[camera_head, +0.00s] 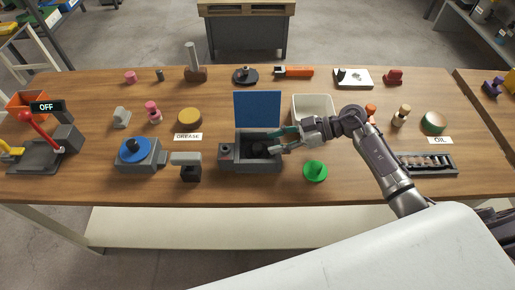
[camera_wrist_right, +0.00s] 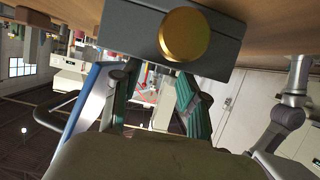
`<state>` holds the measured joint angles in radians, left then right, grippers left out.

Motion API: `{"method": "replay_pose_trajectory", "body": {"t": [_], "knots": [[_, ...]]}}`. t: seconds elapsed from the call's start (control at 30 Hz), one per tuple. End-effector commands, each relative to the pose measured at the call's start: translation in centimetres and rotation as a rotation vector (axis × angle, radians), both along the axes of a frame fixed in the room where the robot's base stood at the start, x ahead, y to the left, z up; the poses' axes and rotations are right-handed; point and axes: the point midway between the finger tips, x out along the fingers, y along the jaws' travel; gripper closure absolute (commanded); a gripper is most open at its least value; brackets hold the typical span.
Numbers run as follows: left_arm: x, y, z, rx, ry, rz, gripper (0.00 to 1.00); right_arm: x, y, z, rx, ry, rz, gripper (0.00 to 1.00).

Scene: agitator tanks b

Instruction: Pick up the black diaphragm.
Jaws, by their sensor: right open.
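An open grey box (camera_head: 265,165) with a raised blue lid (camera_head: 257,109) stands at the middle of the table. A dark, rounded thing (camera_head: 257,150) lies inside it; it may be the black diaphragm, but it is too small to be sure. My right gripper (camera_head: 272,142) is at the box's right side, over its opening, with teal fingers apart and nothing seen between them. The fingers also show apart in the right wrist view (camera_wrist_right: 157,100). A black disc with a knob (camera_head: 245,76) lies at the back of the table. My left gripper is out of view.
A white tray (camera_head: 313,97) stands behind my right gripper, and a green knobbed disc (camera_head: 315,171) lies in front of it. A grey block with a blue disc (camera_head: 135,151) stands left of the box. A slotted dark tray (camera_head: 428,163) lies at the right.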

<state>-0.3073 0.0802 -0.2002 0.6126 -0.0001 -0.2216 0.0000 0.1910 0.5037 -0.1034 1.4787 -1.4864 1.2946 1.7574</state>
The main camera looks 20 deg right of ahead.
Motion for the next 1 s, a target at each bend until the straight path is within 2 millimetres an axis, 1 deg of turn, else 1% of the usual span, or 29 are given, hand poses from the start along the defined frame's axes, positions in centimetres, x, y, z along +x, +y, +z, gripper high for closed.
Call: {"method": "replay_pose_trajectory", "body": {"t": [0.03,0.1,0.2,0.33,0.57,0.6,0.67,0.83,0.87,1.0], "knots": [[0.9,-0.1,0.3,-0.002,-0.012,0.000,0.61,0.2,0.8,-0.1,0.005,0.000,0.001,0.57],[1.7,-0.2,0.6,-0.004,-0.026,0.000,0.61,0.5,1.9,-0.5,0.005,0.000,0.001,0.57],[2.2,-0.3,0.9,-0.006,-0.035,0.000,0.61,0.9,3.3,-1.1,0.006,0.001,0.001,0.57],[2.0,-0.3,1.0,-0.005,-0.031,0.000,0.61,1.2,4.2,-1.6,0.003,0.000,0.001,0.57],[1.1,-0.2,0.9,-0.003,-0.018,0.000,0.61,1.2,4.3,-1.8,0.001,-0.001,0.001,0.57],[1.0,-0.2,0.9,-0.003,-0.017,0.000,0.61,1.2,4.3,-1.8,0.001,-0.001,0.001,0.60],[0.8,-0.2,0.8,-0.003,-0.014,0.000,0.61,1.2,4.3,-1.8,0.001,0.000,0.001,0.70],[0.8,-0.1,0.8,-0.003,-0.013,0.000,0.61,1.2,4.3,-1.8,0.001,0.000,0.001,0.99],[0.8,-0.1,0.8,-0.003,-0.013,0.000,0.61,1.2,4.3,-1.8,0.001,0.000,0.001,1.00],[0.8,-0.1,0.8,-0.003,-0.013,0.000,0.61,1.2,4.3,-1.8,0.001,0.000,0.001,1.00]]}}
